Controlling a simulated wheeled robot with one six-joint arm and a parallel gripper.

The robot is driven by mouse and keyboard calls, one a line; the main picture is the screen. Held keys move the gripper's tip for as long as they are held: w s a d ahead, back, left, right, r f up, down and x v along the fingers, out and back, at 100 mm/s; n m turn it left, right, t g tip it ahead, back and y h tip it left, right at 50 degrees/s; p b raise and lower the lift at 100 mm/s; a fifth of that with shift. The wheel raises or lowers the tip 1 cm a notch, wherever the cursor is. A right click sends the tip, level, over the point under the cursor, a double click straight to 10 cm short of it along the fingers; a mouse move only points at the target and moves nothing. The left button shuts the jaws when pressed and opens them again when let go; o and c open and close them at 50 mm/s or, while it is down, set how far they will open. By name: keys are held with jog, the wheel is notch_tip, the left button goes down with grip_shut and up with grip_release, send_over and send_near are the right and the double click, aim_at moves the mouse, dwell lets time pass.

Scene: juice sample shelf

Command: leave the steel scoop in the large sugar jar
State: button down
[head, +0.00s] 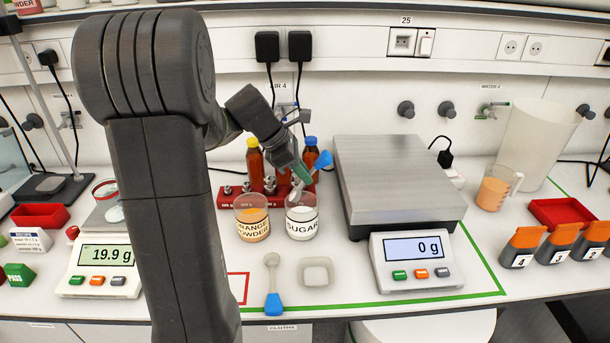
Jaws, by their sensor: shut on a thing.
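The sugar jar (302,229), clear with a white "SUGAR" label, stands upright on the bench right of the orange powder jar (253,226). My gripper (304,172) is just above the sugar jar's mouth, tilted down to the right. It is shut on a scoop whose blue handle (323,160) sticks out to the upper right. The scoop's pale lower end (296,190) points down at the jar's opening; I cannot tell how deep it reaches. Another blue-handled scoop (273,302) lies on the bench in front.
Brown bottles (254,158) and a red weight rack (229,200) stand close behind the jars. A large scale (395,185) reading 0 g is right of the sugar jar. A small scale (100,270) reads 19.9 g at left. An empty weighing dish (317,271) lies in front.

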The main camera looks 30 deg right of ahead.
aim_at(295, 191)
jog(key=shift+w+a+f+g+h+b, duration=0.15)
jog(key=shift+f+h+b, duration=0.1)
jog(key=shift+f+b, duration=0.65)
jog(key=shift+a+f+g+h+b, duration=0.15)
jog(key=shift+f+h+b, duration=0.1)
jog(key=shift+f+b, duration=1.8)
jog(key=shift+f, duration=0.95)
jog(key=c, duration=1.4)
grip_release()
jog(key=shift+c, duration=0.2)
jog(key=v, duration=1.3)
jog(key=shift+r+p, duration=0.3)
jog(key=shift+r, duration=0.1)
jog(key=shift+w+a, duration=0.1)
jog(key=shift+a, duration=0.05)
